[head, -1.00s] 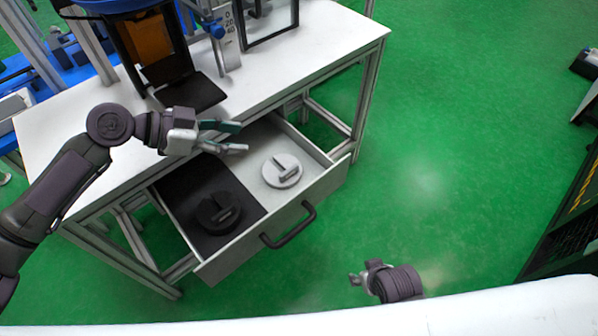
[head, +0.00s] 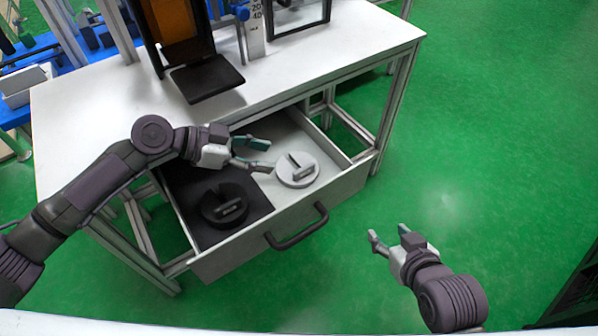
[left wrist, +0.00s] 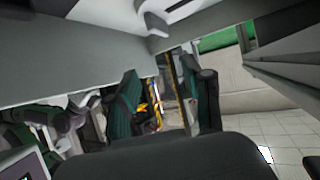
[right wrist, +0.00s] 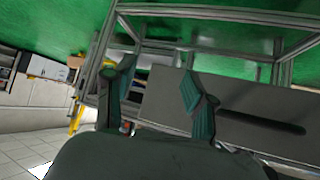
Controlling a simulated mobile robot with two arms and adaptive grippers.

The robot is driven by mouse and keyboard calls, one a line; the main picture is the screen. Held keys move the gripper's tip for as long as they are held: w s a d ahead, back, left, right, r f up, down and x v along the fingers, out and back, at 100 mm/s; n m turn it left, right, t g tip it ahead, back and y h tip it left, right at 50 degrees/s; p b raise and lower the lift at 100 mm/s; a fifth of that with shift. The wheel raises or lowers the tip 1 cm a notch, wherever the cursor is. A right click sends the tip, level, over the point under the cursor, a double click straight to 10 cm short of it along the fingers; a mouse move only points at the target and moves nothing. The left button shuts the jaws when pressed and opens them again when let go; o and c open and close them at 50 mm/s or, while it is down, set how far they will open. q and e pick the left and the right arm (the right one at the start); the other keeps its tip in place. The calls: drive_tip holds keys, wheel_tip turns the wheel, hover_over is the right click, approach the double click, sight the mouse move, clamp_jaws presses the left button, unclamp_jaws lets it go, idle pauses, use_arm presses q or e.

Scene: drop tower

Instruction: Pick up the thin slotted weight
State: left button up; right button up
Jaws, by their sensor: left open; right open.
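A pale grey slotted weight (head: 297,170), a flat disc with a raised bar, lies in the light right part of the open drawer. A black slotted weight (head: 225,206), which looks thicker, lies in the dark left part. My left gripper (head: 269,155) is open and empty, just left of the pale weight; one fingertip appears near its rim, and I cannot tell if they touch. In the left wrist view a pale curved piece (left wrist: 168,14), probably that weight, is cut off at the top. My right gripper (head: 388,233) is open and empty, right of the drawer front.
The drawer (head: 340,195) is pulled out below a white table (head: 320,62), its dark handle (head: 297,228) facing forward. The drawer walls stand around the weights. A frame with a black plate (head: 207,78) stands on the table.

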sight(302, 170)
use_arm(q)
drive_tip(key=f, duration=0.3)
drive_tip(key=shift+d+f+b, duration=0.2)
drive_tip(key=shift+d+b, duration=0.05)
drive_tip(key=shift+b, duration=0.05)
drive_tip(key=x, duration=0.6)
drive_tip(key=shift+w+b, duration=0.1)
drive_tip(key=shift+b, duration=0.3)
drive_tip(key=shift+d+f, duration=0.2)
drive_tip(key=shift+d, duration=0.2)
use_arm(e)
drive_tip(key=w+a+r+t+y, duration=0.1)
drive_tip(key=w+a+r+t, duration=0.1)
drive_tip(key=w+r+t, duration=0.2)
wheel_tip(302, 170, up, 2)
drive_tip(key=shift+w+a+r+t, duration=0.2)
drive_tip(key=shift+w+t, duration=0.1)
drive_tip(key=shift+t, duration=0.1)
use_arm(q)
clamp_jaws()
use_arm(e)
drive_tip(key=shift+d, duration=0.1)
use_arm(q)
drive_tip(key=shift+w+r, duration=0.15)
drive_tip(key=shift+r, duration=0.05)
